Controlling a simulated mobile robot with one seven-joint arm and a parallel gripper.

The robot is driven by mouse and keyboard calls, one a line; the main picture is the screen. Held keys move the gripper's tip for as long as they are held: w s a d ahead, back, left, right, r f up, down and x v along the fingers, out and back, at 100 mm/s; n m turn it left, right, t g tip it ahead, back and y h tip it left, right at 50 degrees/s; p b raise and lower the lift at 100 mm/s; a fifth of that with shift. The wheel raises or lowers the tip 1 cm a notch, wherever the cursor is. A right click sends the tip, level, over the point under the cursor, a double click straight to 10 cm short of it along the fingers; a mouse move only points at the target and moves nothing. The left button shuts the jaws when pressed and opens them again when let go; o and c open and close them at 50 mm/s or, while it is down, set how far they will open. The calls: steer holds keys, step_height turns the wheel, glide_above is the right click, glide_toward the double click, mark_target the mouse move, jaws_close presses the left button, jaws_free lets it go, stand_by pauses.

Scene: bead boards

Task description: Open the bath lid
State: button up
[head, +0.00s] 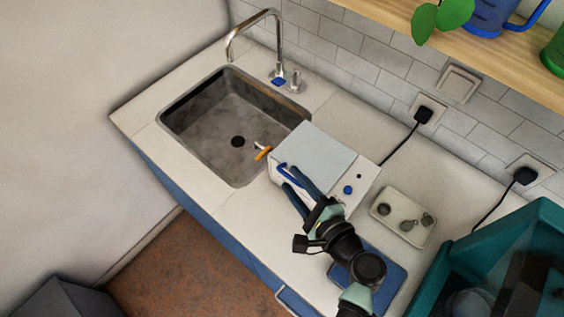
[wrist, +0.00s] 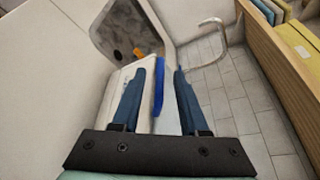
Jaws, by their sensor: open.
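The bath is a white box (head: 349,195) on the counter, right of the sink. Its flat pale grey lid (head: 318,153) lies shut on top. A blue handle (head: 283,170) runs along the lid's front left side, close to my fingertips. My gripper (head: 289,177) is open at that side of the bath.
A steel sink (head: 183,118) with a tap (head: 279,40) lies to the left. An orange-handled tool (head: 263,153) sits at the sink's edge beside the bath. A tray with small parts (head: 382,225), a blue mat (head: 390,283) and a teal bin (head: 475,245) are right.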

mark_target(286, 173)
steer(key=shift+p+x, duration=0.3)
steer(key=shift+x, duration=2.5)
steer(key=shift+r, duration=0.1)
jaws_close()
